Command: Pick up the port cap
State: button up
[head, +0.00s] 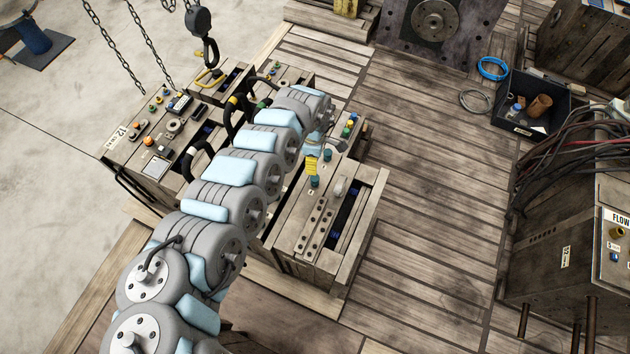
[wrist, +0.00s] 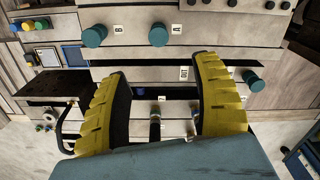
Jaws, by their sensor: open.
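Several teal round caps sit on the mould block in the wrist view. I cannot tell which is the port cap. My gripper (wrist: 158,66) is open, with nothing held between its yellow ribbed fingers. The A cap is beyond the fingertips; the OIL cap is right of the right finger. In the head view a yellow finger (head: 311,166) shows just above a teal cap (head: 314,182); my arm hides much around it.
The mould block (head: 290,240) stands on wooden planks. A hook (head: 208,50) and chains hang at upper left. A black bin (head: 535,85) with small items is at upper right, near cables (head: 570,165) and another block (head: 560,240). The planks between are mostly clear.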

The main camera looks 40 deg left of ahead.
jog(key=b, duration=0.3)
send_over(316, 178)
jog(key=f, duration=0.7)
jog(key=shift+s+a+f, duration=0.15)
jog(key=shift+s+f, duration=0.1)
jog(key=shift+f, duration=0.1)
jog(key=shift+a+f, duration=0.15)
jog(key=shift+f, duration=0.3)
jog(key=f+b, duration=0.2)
jog(key=f, duration=0.1)
jog(key=f+b, duration=0.1)
jog(key=shift+w+d+f, duration=0.25)
jog(key=shift+d+f, duration=0.05)
jog(key=shift+f, duration=0.4)
jog(key=shift+r, duration=0.1)
jog(key=c, duration=1.1)
